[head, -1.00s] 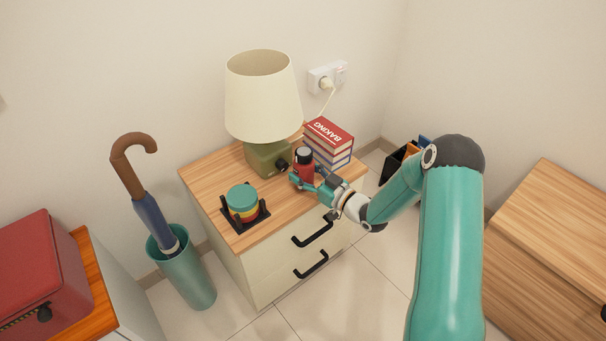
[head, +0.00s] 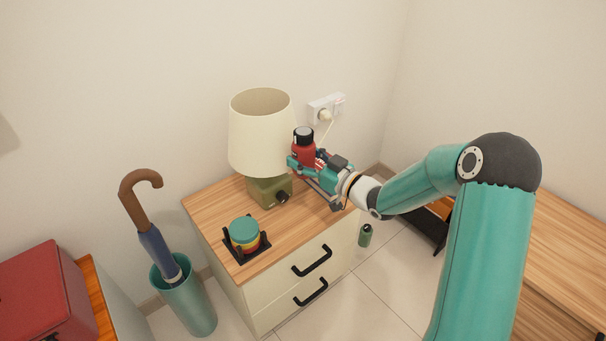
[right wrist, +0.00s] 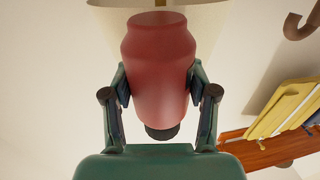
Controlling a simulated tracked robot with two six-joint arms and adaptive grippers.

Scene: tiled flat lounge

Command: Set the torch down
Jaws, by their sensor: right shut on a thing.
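The red torch (head: 303,152), with a black cap on top, is upright in the jaws of my right gripper (head: 306,163). It is held above the back right of the wood-topped drawer cabinet (head: 208,212), beside the lampshade. In the right wrist view the torch (right wrist: 158,75) fills the space between the two fingers (right wrist: 158,92), its dark end toward the bottom of the picture. My left gripper is in neither view.
The table lamp (head: 262,130) stands just left of the torch. A stacked round item in a black holder (head: 245,235) is at the cabinet's front left. The cabinet top's front middle is bare.

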